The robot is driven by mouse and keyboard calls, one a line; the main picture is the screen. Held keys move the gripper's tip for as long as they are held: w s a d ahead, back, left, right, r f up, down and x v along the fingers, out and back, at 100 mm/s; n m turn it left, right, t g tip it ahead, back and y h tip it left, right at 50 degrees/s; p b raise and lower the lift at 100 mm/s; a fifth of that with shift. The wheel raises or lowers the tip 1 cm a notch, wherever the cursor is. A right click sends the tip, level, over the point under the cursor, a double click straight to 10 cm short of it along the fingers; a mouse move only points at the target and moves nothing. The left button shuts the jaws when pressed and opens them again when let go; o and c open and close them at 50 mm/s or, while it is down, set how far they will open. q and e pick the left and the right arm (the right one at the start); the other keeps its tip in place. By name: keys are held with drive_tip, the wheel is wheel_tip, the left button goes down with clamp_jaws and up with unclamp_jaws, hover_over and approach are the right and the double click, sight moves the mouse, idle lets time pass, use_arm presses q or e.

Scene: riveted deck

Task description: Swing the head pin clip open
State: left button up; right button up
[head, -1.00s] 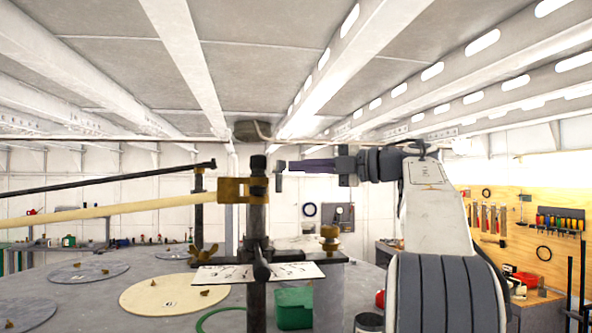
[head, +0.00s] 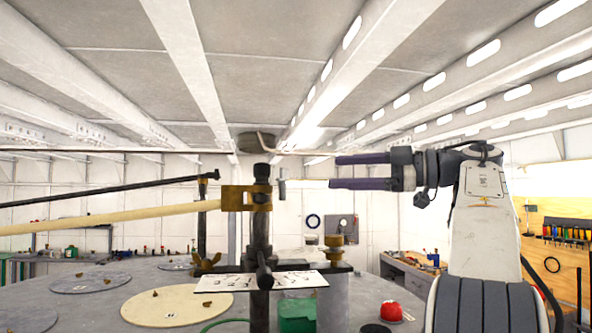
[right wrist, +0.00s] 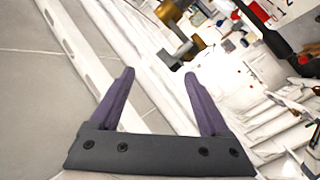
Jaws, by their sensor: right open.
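A brass head fitting (head: 235,198) sits on a dark upright post (head: 260,235), with a tan pole (head: 110,219) running from it to the left. A small grey upright piece (head: 282,187) stands just right of the post top; it may be the pin clip, but I cannot tell whether it is open. My right gripper (head: 335,172) is open and empty, to the right of that piece and apart from it. In the right wrist view its two purple fingers (right wrist: 159,75) are spread, with the brass fitting (right wrist: 170,13) beyond them. My left gripper is out of view.
A black bar (head: 110,187) runs above the tan pole. A white marked plate (head: 262,281) and a brass knob (head: 335,240) sit lower on the fixture. A green box (head: 297,311) and a red round object (head: 391,311) are below. The space around the right fingers looks free.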

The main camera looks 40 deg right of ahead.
sight(287, 171)
drive_tip(key=w+a+m+p, duration=0.1)
drive_tip(key=w+a+m, duration=0.2)
drive_tip(key=w, duration=0.1)
drive_tip(key=w+a+m+p, duration=0.1)
drive_tip(key=w+a+m, duration=0.3)
drive_tip(key=shift+r+m, duration=0.1)
drive_tip(key=shift+m, duration=0.2)
idle(0.3)
drive_tip(key=shift+c, duration=0.3)
